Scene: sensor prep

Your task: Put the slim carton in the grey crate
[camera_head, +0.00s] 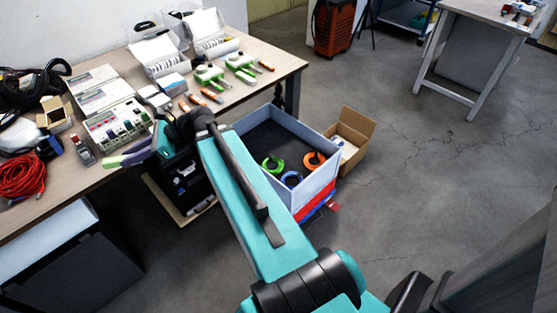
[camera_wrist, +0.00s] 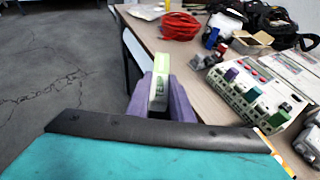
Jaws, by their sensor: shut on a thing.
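The slim carton (camera_wrist: 160,88), pale green and white with dark lettering on its end, is held between the purple fingers of my gripper (camera_wrist: 161,100) in the wrist view. My gripper (camera_head: 125,158) shows in the head view at the near edge of the workbench, left of the crate. The grey crate (camera_head: 318,181) stands low to the right of the workbench, open at the top. Green, blue and orange ring-shaped things lie on its dark floor. My arm hides part of its left side. The crate is not in the wrist view.
The workbench (camera_head: 278,68) carries a device with coloured connectors (camera_head: 117,123), red cable (camera_head: 22,176), white boxes and several green and orange tools. An open cardboard box (camera_head: 350,135) stands right of the crate.

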